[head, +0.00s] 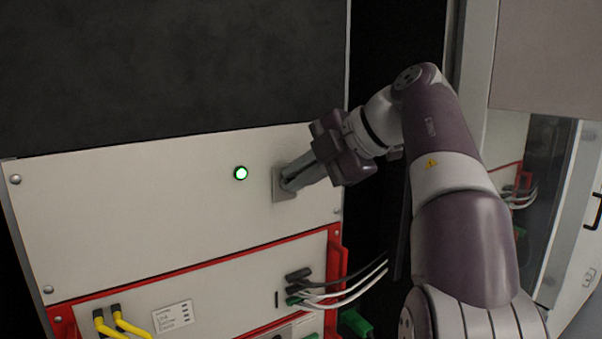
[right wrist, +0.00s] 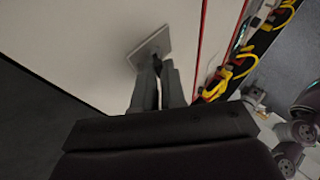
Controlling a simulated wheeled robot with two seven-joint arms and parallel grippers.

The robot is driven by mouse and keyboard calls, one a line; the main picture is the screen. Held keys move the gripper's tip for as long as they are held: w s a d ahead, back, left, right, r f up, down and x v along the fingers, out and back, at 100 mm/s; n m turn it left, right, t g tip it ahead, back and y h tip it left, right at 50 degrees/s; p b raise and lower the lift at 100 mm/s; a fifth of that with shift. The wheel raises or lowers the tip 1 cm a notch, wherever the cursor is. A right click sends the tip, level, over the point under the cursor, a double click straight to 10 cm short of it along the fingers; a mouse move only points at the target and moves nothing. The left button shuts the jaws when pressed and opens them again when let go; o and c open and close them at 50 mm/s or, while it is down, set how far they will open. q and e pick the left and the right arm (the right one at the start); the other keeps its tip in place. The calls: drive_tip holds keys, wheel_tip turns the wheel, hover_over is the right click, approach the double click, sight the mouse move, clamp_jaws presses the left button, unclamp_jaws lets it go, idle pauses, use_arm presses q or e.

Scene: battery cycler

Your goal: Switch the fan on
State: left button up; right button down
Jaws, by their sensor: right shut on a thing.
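The fan control is a small switch on a square grey plate (head: 283,186) on the pale upper panel. The plate also shows in the right wrist view (right wrist: 150,47). My right gripper (head: 290,183) reaches in from the right with its fingertips at the plate. In the right wrist view its two fingers (right wrist: 158,75) are shut on a small dark switch lever (right wrist: 157,62), mostly hidden between them. A round green lamp (head: 241,173) glows on the panel left of the plate. My left gripper is not in view.
Below the pale panel (head: 120,205) is a red-framed unit (head: 190,265) with yellow cables (head: 125,325) and black and white cables (head: 345,288) plugged in. A glass-fronted cabinet (head: 535,190) stands at the right.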

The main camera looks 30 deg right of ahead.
drive_tip(key=c, duration=1.2)
unclamp_jaws()
drive_tip(key=shift+s+d, duration=0.15)
drive_tip(key=shift+f+t, duration=0.1)
drive_tip(key=shift+t, duration=0.2)
